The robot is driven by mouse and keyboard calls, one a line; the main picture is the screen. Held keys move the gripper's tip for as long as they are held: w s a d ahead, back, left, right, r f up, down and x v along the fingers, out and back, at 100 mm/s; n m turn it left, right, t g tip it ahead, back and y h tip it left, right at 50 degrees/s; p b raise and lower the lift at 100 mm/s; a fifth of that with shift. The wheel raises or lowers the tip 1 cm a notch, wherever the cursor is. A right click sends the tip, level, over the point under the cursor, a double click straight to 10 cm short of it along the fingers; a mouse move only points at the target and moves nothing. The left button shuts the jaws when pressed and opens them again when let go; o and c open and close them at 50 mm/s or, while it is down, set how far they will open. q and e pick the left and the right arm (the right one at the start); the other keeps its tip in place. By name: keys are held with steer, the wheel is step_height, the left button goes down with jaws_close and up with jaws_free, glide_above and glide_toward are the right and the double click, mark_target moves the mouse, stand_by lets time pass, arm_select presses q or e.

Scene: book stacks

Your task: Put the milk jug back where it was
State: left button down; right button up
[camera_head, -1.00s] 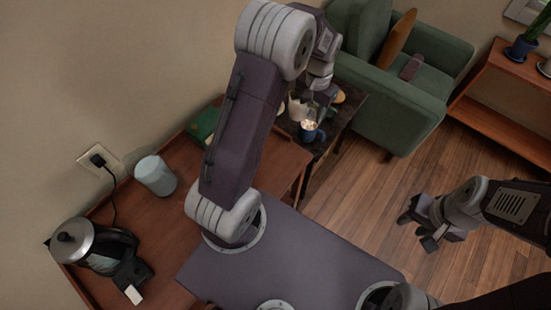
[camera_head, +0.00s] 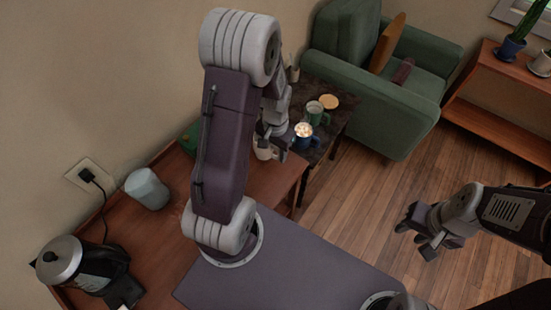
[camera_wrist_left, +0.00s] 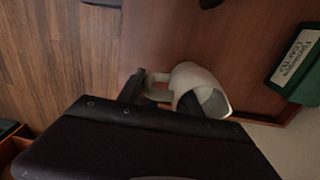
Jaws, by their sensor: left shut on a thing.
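The white milk jug (camera_head: 263,152) is over the brown wooden cabinet top, partly hidden by my gripper in the head view. In the left wrist view the jug (camera_wrist_left: 203,92) shows its open mouth, with its handle toward my fingers. My left gripper (camera_head: 274,138) is shut on the jug at its handle; the fingers also show in the left wrist view (camera_wrist_left: 144,92). I cannot tell whether the jug touches the wood. My right gripper (camera_head: 424,232) is open and empty over the floor at the right.
A dark side table (camera_head: 343,114) holds a blue mug with a pale topping (camera_head: 305,140), a green mug (camera_head: 316,113) and a round tan item (camera_head: 329,101). A green book (camera_wrist_left: 299,68) lies near the jug. A grey canister (camera_head: 147,188) and a kettle (camera_head: 61,260) stand left.

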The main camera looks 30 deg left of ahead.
mark_target(276, 156)
arm_select(q)
step_height(276, 156, down, 4)
steer(key=shift+f+b, duration=0.1)
steer(key=shift+b, duration=0.35)
steer(key=c, duration=0.8)
jaws_free()
